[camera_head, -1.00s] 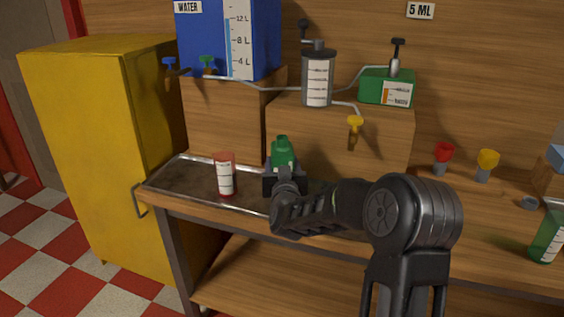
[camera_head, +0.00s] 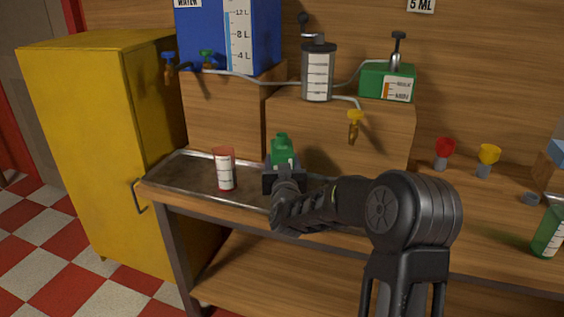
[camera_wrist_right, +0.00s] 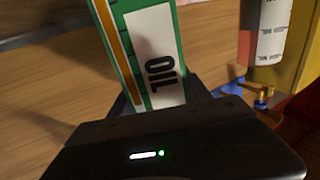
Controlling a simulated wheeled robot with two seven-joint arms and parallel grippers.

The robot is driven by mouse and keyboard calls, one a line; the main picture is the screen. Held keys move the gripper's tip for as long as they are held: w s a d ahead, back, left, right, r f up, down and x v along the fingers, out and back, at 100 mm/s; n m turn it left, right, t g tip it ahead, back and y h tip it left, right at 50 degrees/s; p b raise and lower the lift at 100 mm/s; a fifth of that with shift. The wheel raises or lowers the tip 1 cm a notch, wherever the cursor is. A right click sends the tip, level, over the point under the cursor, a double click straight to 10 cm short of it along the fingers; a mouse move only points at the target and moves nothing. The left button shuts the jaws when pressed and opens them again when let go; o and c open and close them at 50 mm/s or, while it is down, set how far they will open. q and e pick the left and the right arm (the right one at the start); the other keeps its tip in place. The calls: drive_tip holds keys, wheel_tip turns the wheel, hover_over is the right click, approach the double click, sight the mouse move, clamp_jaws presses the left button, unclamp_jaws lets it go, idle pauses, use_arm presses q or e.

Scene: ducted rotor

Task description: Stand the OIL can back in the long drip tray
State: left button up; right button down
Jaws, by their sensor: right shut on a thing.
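The green OIL can (camera_head: 281,151) stands upright in my right gripper (camera_head: 284,180), over the right part of the long drip tray (camera_head: 190,198). In the right wrist view the can (camera_wrist_right: 150,50) shows its white OIL label between the jaws (camera_wrist_right: 165,105), which are shut on it. The can's base is hidden by the gripper, so I cannot tell whether it touches the tray. A red and white beaker (camera_head: 224,169) stands in the tray to the left of the can. My left gripper is out of view.
A wooden block (camera_head: 340,140) with a grey cylinder (camera_head: 318,75) and green pump box (camera_head: 388,82) rises behind the can. A yellow tap (camera_head: 355,125) juts out to its right. A yellow cabinet (camera_head: 90,150) stands left. A green bottle (camera_head: 548,232) is far right.

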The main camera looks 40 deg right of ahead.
drive_tip(key=shift+c, duration=2)
unclamp_jaws()
drive_tip(key=shift+f, duration=0.1)
drive_tip(key=v, duration=0.8)
drive_tip(key=shift+b, duration=0.4)
drive_tip(key=shift+f, duration=0.1)
